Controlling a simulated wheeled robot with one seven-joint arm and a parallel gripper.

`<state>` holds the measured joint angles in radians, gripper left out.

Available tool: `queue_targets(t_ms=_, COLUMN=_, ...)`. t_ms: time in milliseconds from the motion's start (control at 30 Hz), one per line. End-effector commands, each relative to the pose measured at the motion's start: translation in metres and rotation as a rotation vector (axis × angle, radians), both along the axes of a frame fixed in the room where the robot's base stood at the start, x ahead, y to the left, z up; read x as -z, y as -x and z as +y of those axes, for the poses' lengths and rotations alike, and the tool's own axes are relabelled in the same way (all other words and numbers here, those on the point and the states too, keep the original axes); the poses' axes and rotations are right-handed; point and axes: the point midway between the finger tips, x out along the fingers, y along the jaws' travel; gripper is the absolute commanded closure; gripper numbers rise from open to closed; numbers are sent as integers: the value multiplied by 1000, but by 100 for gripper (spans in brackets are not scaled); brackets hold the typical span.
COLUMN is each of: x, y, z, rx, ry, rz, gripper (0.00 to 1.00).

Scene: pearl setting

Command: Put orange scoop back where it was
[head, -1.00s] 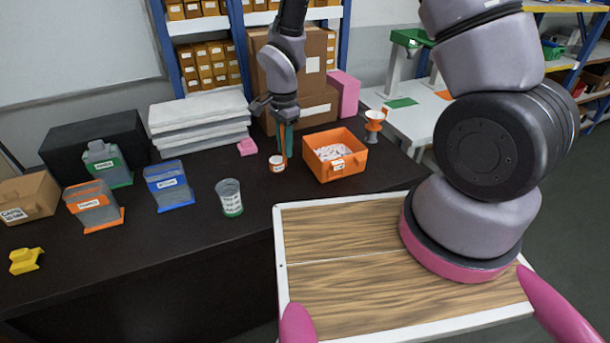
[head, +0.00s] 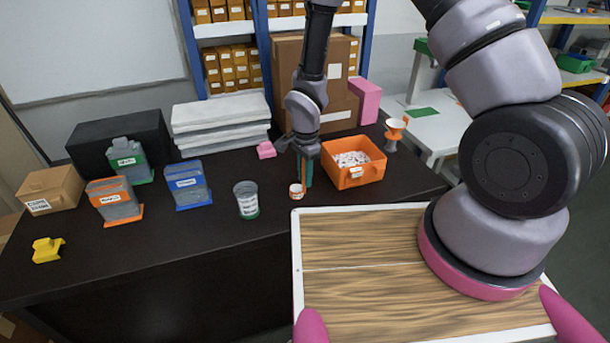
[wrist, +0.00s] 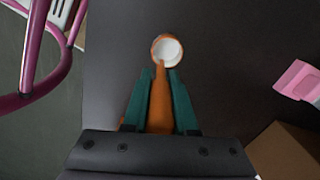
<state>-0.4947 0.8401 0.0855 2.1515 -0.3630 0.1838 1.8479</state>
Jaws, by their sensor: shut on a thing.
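My gripper (wrist: 160,98) is shut on the handle of the orange scoop (wrist: 166,49). In the wrist view the scoop's round cup, orange outside and white inside, sticks out past the green fingertips. In the head view my gripper (head: 305,176) points down over the dark table, and the scoop's cup (head: 297,191) shows at its lower left, low at the table top. I cannot tell whether the cup touches the table. An orange bin (head: 353,172) with whitish pieces inside stands just right of the gripper.
Blue (head: 188,185), orange (head: 115,202) and green (head: 129,160) labelled containers stand farther left. A pink block (head: 266,150) lies behind. An orange-and-white funnel stand (head: 394,133) is right of the bin. Boxes stand behind the gripper.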

Motion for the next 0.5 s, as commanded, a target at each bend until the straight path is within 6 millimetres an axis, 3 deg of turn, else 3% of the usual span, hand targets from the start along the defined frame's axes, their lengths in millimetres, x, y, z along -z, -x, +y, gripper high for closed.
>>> queue_targets(t_ms=33, x=1, y=0, z=0, rx=0, ry=0, rz=0, gripper=67)
queue_targets(t_ms=100, x=1, y=0, z=0, rx=0, ry=0, rz=0, gripper=44)
queue_targets(t_ms=500, x=-6, y=-1, z=0, rx=0, ry=0, rz=-1, gripper=44)
